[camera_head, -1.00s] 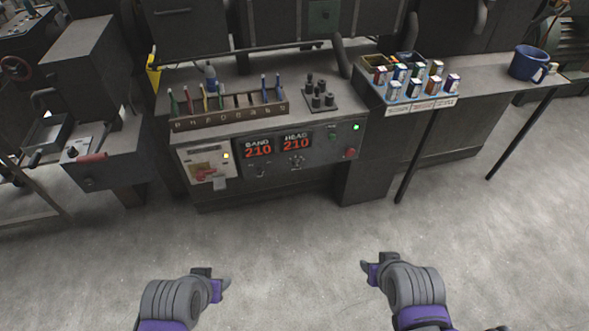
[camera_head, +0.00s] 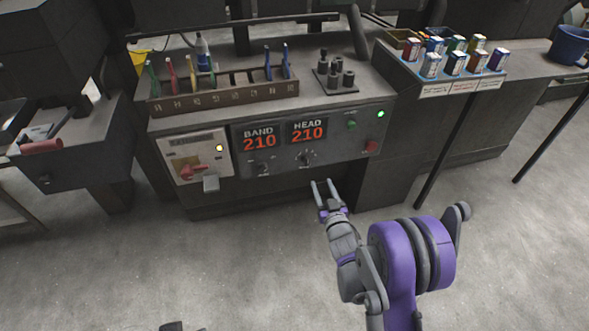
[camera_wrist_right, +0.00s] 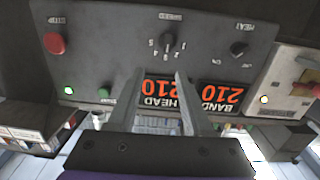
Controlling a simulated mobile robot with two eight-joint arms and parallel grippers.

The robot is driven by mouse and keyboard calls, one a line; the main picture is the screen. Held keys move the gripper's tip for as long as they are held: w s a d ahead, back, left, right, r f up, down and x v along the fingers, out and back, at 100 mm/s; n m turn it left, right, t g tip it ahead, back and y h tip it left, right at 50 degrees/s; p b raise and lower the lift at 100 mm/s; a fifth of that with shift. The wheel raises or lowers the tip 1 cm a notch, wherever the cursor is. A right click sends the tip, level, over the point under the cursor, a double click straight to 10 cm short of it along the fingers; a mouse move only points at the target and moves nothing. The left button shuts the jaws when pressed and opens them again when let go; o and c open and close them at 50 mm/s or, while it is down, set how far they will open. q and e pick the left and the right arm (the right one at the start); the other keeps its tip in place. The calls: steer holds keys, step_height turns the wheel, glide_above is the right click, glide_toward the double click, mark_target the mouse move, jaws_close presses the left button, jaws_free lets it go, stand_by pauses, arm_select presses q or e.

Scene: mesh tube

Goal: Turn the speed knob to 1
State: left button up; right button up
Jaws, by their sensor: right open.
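The speed knob (camera_head: 305,158) is a small black dial below the HEAD display on the machine's front panel. In the right wrist view, which is upside down, the knob (camera_wrist_right: 167,42) has numbers around it. I cannot read its setting surely. My right gripper (camera_head: 324,184) is open and empty, in front of and below the knob. Its two fingers (camera_wrist_right: 158,80) point toward the panel in the wrist view, apart from the knob. Only a dark tip, apparently of my left gripper (camera_head: 173,326), shows at the bottom edge.
The HEAT knob (camera_head: 263,169) sits left of the speed knob. The red button (camera_head: 372,146) and green button (camera_head: 351,124) are to the right. A switch plate (camera_head: 197,160) is at the left. A pen rack (camera_head: 220,98) stands above the panel. The floor in front is clear.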

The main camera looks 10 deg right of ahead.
mark_target(308, 163)
steer(key=shift+n+t+y, duration=0.3)
steer(key=shift+y, duration=0.2)
steer(key=w, duration=0.3)
steer(key=w+a+f+b, duration=0.1)
steer(key=w, duration=0.3)
steer(key=w+f, duration=0.1)
steer(key=w, duration=0.3)
steer(key=shift+w+a, duration=0.25)
steer(key=shift+c, duration=0.3)
jaws_close()
